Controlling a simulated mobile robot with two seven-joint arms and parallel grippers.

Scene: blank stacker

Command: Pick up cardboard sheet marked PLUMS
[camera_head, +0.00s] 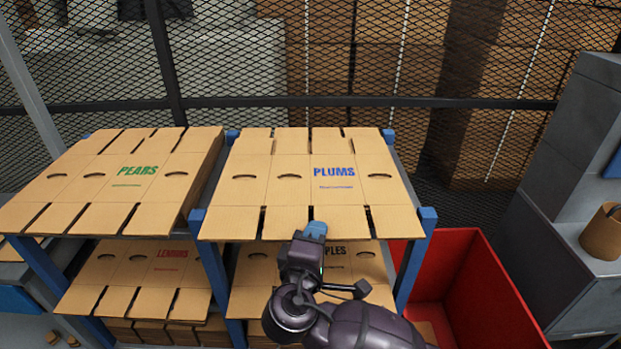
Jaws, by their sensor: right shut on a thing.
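The cardboard sheet marked PLUMS (290,190) lies flat on the upper right shelf, with blue lettering, slots and oval hand holes. My right gripper (315,230) is at its front edge, near the middle, and is shut on that edge. The blue fingertip shows at the edge; the other finger is hidden. My left gripper is not in view.
A sheet marked PEARS (110,190) lies on the upper left shelf. Below are sheets marked LEMONS (125,277) and one partly hidden, ending in PLES (250,297). Blue rack posts (412,268) flank the shelves. A red bin (470,290) stands right; a mesh fence (230,75) is behind.

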